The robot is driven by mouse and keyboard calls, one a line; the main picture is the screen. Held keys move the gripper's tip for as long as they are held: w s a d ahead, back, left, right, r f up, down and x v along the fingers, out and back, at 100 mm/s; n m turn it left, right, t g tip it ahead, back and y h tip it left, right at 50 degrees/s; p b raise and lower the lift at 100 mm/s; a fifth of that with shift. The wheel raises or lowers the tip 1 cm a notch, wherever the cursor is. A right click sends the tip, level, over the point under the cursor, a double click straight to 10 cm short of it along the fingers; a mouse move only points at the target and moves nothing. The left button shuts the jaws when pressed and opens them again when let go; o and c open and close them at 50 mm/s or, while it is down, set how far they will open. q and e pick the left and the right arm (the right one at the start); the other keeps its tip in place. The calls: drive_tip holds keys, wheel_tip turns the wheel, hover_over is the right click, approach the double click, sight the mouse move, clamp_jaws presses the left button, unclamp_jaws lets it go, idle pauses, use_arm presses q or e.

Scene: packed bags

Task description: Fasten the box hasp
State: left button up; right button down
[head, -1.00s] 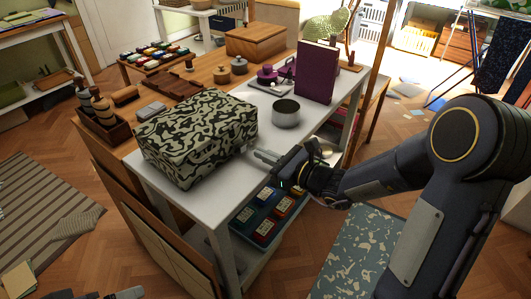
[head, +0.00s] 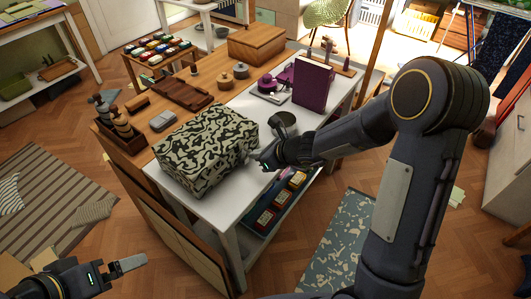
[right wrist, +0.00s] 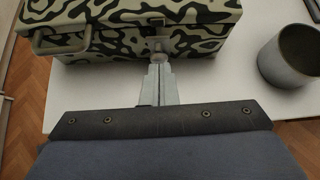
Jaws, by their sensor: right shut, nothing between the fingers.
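The box (head: 205,150) with a black and pale green wavy pattern stands closed on the white table top. In the right wrist view the box (right wrist: 110,22) fills the top. Its small grey metal hasp (right wrist: 155,43) is on the front face, at the lid seam. My right gripper (head: 258,160) is at the box's front. In the right wrist view the right gripper's fingers (right wrist: 160,68) are together and empty, tips at or just before the hasp; I cannot tell whether they touch. My left gripper (head: 128,264) is low at the left, away from the table; its jaw opening is unclear.
A grey metal pot (head: 285,122) stands right of the box; it also shows in the right wrist view (right wrist: 290,55). A purple book (head: 313,85) stands behind it. A wooden tray (head: 122,135) is left of the box. A wire handle (right wrist: 60,42) sticks out at the box's left.

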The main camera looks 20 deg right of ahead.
drive_tip(key=shift+w+a+r+g+p, duration=0.15)
drive_tip(key=shift+w+g+p, duration=0.15)
drive_tip(key=shift+g, duration=0.2)
use_arm(q)
wheel_tip(320, 180, up, 3)
drive_tip(key=shift+r+p, duration=0.2)
drive_tip(key=shift+p, duration=0.55)
use_arm(e)
drive_tip(key=shift+r, duration=0.85)
drive_tip(key=shift+s, duration=0.1)
